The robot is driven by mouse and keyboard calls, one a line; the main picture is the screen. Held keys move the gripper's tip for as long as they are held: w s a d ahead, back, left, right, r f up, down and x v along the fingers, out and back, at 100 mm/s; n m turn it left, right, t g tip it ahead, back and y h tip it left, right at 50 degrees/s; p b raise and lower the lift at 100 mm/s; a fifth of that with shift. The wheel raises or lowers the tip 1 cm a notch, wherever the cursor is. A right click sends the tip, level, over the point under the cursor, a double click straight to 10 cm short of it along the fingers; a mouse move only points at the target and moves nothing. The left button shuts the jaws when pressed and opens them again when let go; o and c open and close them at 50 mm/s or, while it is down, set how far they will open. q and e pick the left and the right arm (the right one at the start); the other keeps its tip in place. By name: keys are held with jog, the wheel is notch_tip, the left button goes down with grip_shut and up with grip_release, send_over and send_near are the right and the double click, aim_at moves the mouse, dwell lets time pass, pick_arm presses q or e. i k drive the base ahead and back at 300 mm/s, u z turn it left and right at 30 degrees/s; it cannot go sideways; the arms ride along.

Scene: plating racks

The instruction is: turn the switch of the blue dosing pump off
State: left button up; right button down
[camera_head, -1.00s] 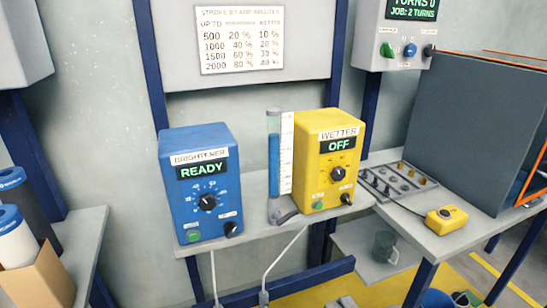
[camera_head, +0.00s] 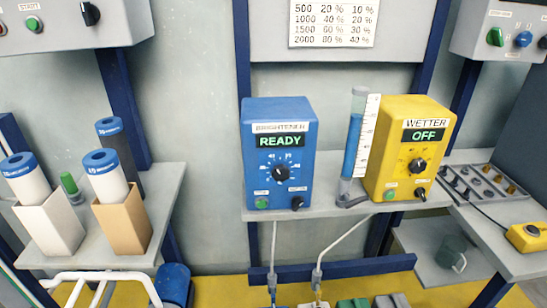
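The blue dosing pump (camera_head: 277,158), labelled BRIGHTENER, stands upright on the grey wall shelf near the middle of the head view. Its display (camera_head: 281,141) reads READY in green. A large black dial (camera_head: 282,173) with a scale sits below the display. Under it are a green button (camera_head: 262,202) at the left and a small black rotary switch (camera_head: 297,203) at the lower right. The switch's small label is too small to read. Neither of my grippers shows in the view.
The yellow WETTER pump (camera_head: 408,150), showing OFF, stands right of the blue pump. A blue-filled measuring cylinder (camera_head: 354,145) stands between them. White tubes (camera_head: 341,240) hang below the shelf (camera_head: 330,207). Cartridges in boxes (camera_head: 123,220) occupy the left shelf.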

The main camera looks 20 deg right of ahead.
aim_at(297, 201)
jog(key=z, duration=1.8)
jog(key=k, duration=0.65)
jog(key=u, duration=1.3)
jog(key=i, duration=0.45)
jog(key=z, duration=0.1)
